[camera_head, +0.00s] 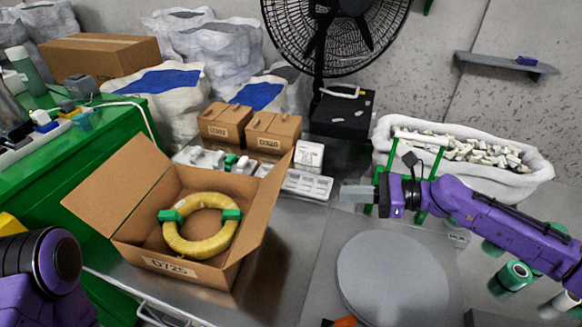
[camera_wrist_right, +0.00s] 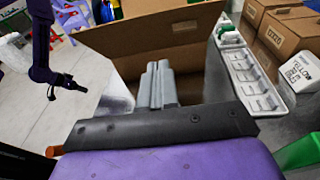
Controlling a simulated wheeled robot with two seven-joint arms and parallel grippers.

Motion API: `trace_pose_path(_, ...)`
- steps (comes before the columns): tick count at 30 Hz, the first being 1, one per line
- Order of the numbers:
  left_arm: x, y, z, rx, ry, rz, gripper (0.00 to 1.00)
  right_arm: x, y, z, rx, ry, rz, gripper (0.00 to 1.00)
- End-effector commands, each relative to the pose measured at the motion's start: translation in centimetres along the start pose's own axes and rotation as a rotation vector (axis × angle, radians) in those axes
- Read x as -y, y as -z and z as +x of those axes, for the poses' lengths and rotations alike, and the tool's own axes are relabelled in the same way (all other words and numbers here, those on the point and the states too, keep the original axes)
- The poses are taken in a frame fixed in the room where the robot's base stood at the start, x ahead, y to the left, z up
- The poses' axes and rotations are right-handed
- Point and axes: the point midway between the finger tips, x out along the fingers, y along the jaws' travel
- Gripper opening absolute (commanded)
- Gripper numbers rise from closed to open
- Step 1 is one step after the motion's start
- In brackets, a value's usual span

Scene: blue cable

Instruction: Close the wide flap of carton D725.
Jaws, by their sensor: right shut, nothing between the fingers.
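Carton D725 (camera_head: 168,266) stands open on the grey metal table in the head view. A coil of yellow cable (camera_head: 180,243) with two green clips lies inside it. A wide flap (camera_head: 118,188) stands out to the left, and another flap (camera_head: 262,215) stands up along the right side. My right gripper (camera_head: 345,193) is shut and empty, to the right of the carton and apart from it. In the right wrist view its shut fingers (camera_wrist_right: 158,68) point toward a brown cardboard flap (camera_wrist_right: 150,32). My left arm shows at the lower left, but its gripper is out of view.
Two small cartons (camera_head: 272,133) and a white tray (camera_head: 306,184) stand behind the carton. A round grey disc (camera_head: 386,278) lies at right. A white bin (camera_head: 520,178) of pale pieces stands behind my right arm. A green cabinet (camera_head: 95,160) is at left.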

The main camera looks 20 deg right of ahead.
Motion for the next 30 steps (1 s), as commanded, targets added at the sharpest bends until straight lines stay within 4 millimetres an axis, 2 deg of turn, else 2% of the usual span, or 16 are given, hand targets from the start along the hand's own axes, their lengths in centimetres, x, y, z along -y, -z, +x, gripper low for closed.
trace_pose_path(5,-0.2,-1.2,2.8,0.002,0.001,0.001,0.79,-0.1,1.0,3.0,-0.008,-0.007,-0.004,0.00)
trace_pose_path(9,-0.5,-2.1,5.2,0.004,0.001,0.002,0.79,0.0,1.4,6.2,-0.011,-0.007,0.001,0.00)
trace_pose_path(15,-0.7,-2.9,7.0,0.004,0.001,0.002,0.79,0.0,1.1,10.3,-0.008,-0.006,0.004,0.00)
trace_pose_path(17,-0.6,-2.6,6.5,0.004,0.001,0.002,0.79,0.1,-0.6,10.9,-0.005,-0.002,-0.001,0.00)
trace_pose_path(21,-0.6,-2.6,6.4,0.004,0.001,0.002,0.79,0.1,-2.0,12.0,-0.004,0.002,0.002,0.00)
trace_pose_path(30,-0.6,-2.6,6.4,0.003,0.001,0.002,0.79,0.1,-2.6,12.6,-0.003,0.003,0.002,0.00)
